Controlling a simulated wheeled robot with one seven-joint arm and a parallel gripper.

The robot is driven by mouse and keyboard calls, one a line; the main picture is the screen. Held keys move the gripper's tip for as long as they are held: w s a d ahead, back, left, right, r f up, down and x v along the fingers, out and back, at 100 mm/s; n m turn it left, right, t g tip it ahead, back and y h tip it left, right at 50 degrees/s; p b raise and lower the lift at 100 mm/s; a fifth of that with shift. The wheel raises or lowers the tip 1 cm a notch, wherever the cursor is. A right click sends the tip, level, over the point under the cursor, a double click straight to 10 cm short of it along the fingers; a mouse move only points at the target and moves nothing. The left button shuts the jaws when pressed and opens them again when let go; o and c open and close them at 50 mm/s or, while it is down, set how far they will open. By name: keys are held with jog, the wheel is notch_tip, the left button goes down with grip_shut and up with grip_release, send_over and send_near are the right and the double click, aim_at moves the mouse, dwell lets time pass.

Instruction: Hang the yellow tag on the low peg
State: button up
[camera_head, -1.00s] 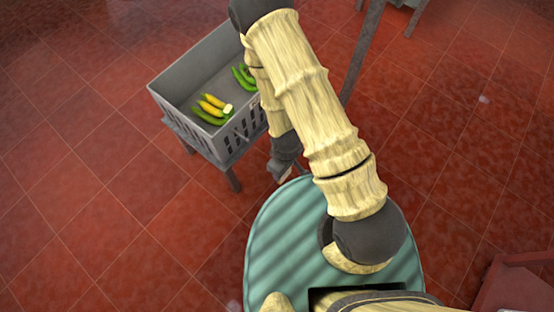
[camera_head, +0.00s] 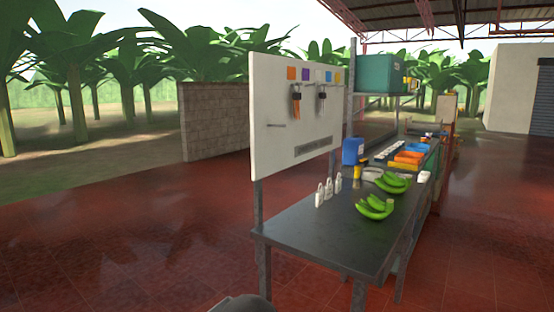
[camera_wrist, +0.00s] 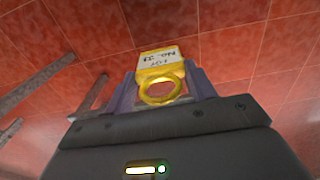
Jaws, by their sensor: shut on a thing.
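The yellow tag (camera_wrist: 168,72) is in my gripper (camera_wrist: 160,84) in the wrist view. It has a white label with dark writing that reads upside down, and a yellow ring on the near side. The two purple-grey fingers are shut on it, over red floor tiles. In the head view the low peg (camera_head: 276,126) sticks out from the left lower part of a white board (camera_head: 272,155) and looks bare. Higher on the board, dark items with orange parts (camera_head: 296,104) and grey parts (camera_head: 322,97) hang under coloured squares. My gripper is not visible in the head view.
A dark metal table (camera_head: 320,232) stands in front of the board. Open red floor (camera_head: 120,230) lies to the left.

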dwell(0.3)
jog(key=w+d+r+m, duration=0.5)
jog(key=w+d+r, duration=0.1)
jog(key=w, duration=0.4)
jog(key=w+d+r+m, duration=0.5)
jog(key=w+d+r, duration=0.1)
jog(key=w, duration=0.5)
jog(key=shift+r, duration=0.75)
jog(key=shift+d+f, duration=0.1)
